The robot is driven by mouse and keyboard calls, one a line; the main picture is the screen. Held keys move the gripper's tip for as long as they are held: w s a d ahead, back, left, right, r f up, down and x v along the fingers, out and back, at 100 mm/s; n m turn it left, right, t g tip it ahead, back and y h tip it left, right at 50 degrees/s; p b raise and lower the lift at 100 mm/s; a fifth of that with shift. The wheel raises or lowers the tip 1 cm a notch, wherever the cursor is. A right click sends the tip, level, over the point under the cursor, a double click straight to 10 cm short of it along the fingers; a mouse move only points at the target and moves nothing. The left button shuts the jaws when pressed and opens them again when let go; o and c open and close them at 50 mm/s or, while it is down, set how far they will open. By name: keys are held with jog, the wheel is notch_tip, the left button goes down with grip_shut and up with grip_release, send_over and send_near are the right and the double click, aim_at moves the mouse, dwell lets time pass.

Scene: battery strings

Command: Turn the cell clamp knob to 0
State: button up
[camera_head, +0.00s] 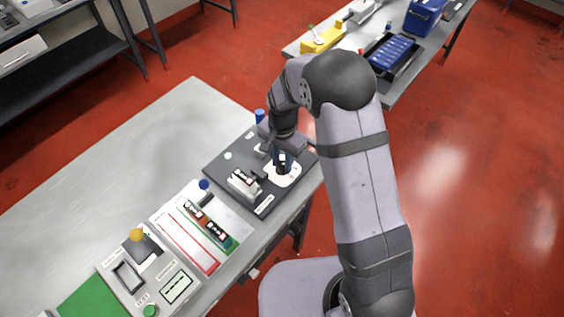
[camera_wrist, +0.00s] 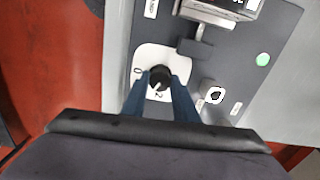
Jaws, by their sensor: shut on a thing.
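The cell clamp knob (camera_wrist: 159,76) is black and sits on a white dial plate (camera_wrist: 148,54) on a dark grey panel. In the wrist view a 0 shows at the dial's left and a 2 below the knob. A small light mark on the knob points down and left, between the 0 and the 2. My gripper (camera_wrist: 160,82) is shut on the knob, with one blue finger on each side. The left finger hides part of the dial. In the head view my gripper (camera_head: 282,157) is over the same white plate (camera_head: 285,180).
Beside the dial on the panel are a clamp block with a metal part (camera_wrist: 205,30), a round socket (camera_wrist: 213,95) and a pale green button (camera_wrist: 263,60). In the head view a tray with batteries (camera_head: 208,220) and a tester (camera_head: 150,275) stand to the left.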

dwell(0.4)
jog(key=m, duration=0.5)
jog(key=shift+m+p, duration=0.35)
jog(key=shift+m, duration=0.05)
jog(key=shift+m, duration=0.5)
jog(key=m, duration=0.4)
jog(key=shift+m+p, duration=0.3)
jog(key=shift+m, duration=0.7)
jog(key=o, duration=0.9)
